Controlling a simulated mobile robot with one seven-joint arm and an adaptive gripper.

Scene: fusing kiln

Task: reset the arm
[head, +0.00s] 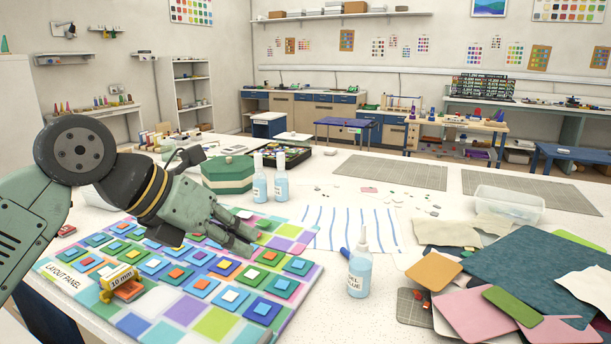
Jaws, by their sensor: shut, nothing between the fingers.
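My arm reaches in from the left, and my gripper (246,240) is shut and empty. It hangs over the right part of the layout panel (150,327), a board covered with coloured squares and stacked glass tiles. The fingers point down and to the right, close above the tiles; I cannot tell whether they touch any. My arm and gripper hide part of the panel's back rows. A yellow block marked 10 mm (121,277) sits at the panel's front left.
A green lidded box (228,174) and two blue bottles (281,185) stand behind my gripper. A glue bottle (360,272) stands right of the panel. Coloured sheets (540,262) cover the table's right. A striped white sheet (325,225) lies flat in the middle.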

